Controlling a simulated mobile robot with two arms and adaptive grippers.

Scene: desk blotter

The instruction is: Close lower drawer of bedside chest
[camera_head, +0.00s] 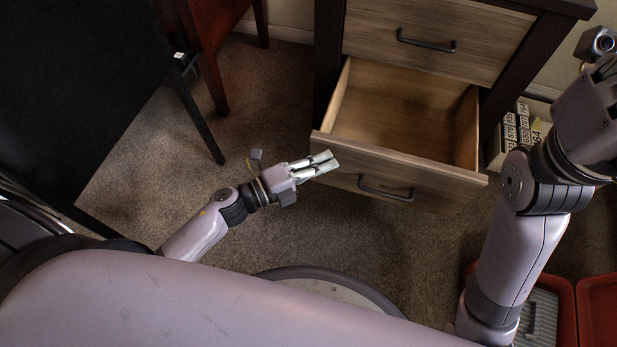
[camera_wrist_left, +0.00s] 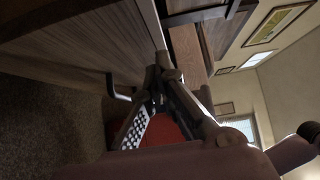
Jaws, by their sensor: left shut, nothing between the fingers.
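The bedside chest has a dark frame (camera_head: 328,60) and light wood drawer fronts. Its lower drawer (camera_head: 345,152) is pulled well out and its inside is empty. The lower drawer's dark bar handle (camera_head: 386,188) is on its front. The upper drawer (camera_head: 430,35) is shut. My left gripper (camera_head: 334,161) is shut and empty, with its fingertips at the left part of the lower drawer's front; I cannot tell if they touch. In the left wrist view a wood front (camera_wrist_left: 85,50) with a dark handle (camera_wrist_left: 118,90) is close by.
A dark chair or table (camera_head: 80,80) is at the left, with a red-brown wooden chair (camera_head: 215,40) behind it. A box with printed numbers (camera_head: 522,128) stands right of the chest. Red trays (camera_head: 598,310) lie at the lower right. Carpet is clear left of the drawer.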

